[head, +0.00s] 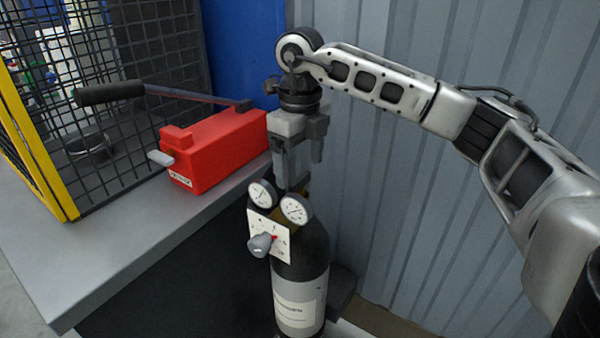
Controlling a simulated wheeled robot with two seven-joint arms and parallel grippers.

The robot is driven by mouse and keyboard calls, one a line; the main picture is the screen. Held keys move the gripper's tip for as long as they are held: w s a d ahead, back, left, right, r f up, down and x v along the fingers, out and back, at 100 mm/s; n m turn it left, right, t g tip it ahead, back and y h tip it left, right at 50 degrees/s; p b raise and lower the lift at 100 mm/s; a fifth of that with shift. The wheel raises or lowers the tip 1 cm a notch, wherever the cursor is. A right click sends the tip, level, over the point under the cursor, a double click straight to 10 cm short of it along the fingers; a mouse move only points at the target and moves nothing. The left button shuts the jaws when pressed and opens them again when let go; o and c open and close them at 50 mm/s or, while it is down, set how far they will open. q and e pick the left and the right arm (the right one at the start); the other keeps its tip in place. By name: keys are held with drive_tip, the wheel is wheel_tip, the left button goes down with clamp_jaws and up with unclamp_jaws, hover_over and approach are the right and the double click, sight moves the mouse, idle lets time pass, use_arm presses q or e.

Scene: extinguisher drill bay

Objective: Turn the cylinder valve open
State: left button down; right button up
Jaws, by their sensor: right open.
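A dark gas cylinder (313,250) with a pale label band stands upright beside the bench. Two round white gauges, the left one (262,193) and the right one (296,209), sit at its top. Below them is a white square panel (281,243) with a grey knob (261,245) and a small red mark. My right gripper (299,170) points down over the cylinder's top, just behind the gauges. Its fingers are apart. The cylinder's top is partly hidden by the gauges and fingers, so I cannot tell whether they touch a valve there. My left gripper is out of view.
A red box (213,150) with a black-handled lever (110,93) sits on the grey bench (120,262) left of the cylinder. A black mesh cage with a yellow edge (35,143) stands at the left. A corrugated grey wall (415,220) closes off the right and back.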

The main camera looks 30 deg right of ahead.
sight(300, 182)
drive_tip(key=shift+f, duration=1.25)
drive_tip(key=c, duration=1)
drive_tip(key=shift+n, duration=0.7)
drive_tip(key=o, duration=1)
drive_tip(key=shift+r, duration=0.1)
